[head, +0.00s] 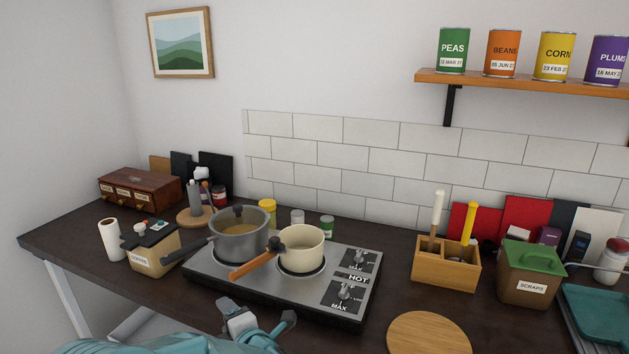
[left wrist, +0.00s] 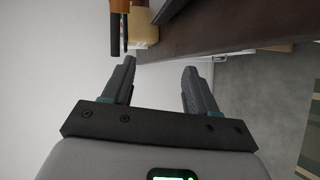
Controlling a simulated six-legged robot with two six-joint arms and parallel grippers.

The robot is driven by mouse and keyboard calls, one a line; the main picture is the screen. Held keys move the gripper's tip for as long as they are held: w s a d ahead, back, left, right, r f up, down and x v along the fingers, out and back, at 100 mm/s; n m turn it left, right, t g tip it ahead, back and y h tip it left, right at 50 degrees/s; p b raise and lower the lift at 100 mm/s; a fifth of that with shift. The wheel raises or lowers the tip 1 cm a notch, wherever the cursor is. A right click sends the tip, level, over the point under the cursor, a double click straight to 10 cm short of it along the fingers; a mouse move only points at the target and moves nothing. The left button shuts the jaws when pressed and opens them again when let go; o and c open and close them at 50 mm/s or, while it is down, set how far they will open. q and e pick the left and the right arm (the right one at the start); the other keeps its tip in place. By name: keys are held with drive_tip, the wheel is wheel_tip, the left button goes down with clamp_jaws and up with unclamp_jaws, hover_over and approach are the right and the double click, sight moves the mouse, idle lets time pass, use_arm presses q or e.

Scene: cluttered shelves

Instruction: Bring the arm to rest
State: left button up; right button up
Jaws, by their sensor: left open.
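My left arm comes in at the bottom of the head view. Its gripper (head: 262,318) is at the counter's front edge, in front of the hot plate. The left wrist view shows the same gripper (left wrist: 160,68) with its two fingers apart and nothing between them. My right gripper is in neither view.
The hot plate (head: 367,288) carries a grey pot (head: 239,243) and a cream saucepan (head: 302,240), whose orange handle points toward the front left. A coffee box (head: 152,254) stands left. A round board (head: 429,335), wooden caddy (head: 446,268) and scraps bin (head: 530,281) stand right.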

use_arm(q)
drive_tip(key=s+a+f+m+g+h, duration=0.2)
drive_tip(key=s+a+f+m, duration=0.15)
drive_tip(key=f, duration=0.65)
drive_tip(key=s+a+f+m+g+h, duration=0.1)
drive_tip(key=s+a+f+m+h, duration=0.3)
drive_tip(key=f, duration=0.7)
drive_tip(key=s+d+f+m+g+h, duration=0.3)
drive_tip(key=s+d+m, duration=0.4)
drive_tip(key=s, duration=0.5)
drive_tip(key=s+d+f+m+g+h, duration=0.4)
drive_tip(key=s+d+m, duration=0.3)
drive_tip(key=s, duration=0.5)
drive_tip(key=shift+s+d+f+m+g, duration=0.2)
drive_tip(key=shift+d+f+m+g, duration=0.3)
drive_tip(key=shift+m, duration=0.45)
drive_tip(key=shift+f, duration=0.1)
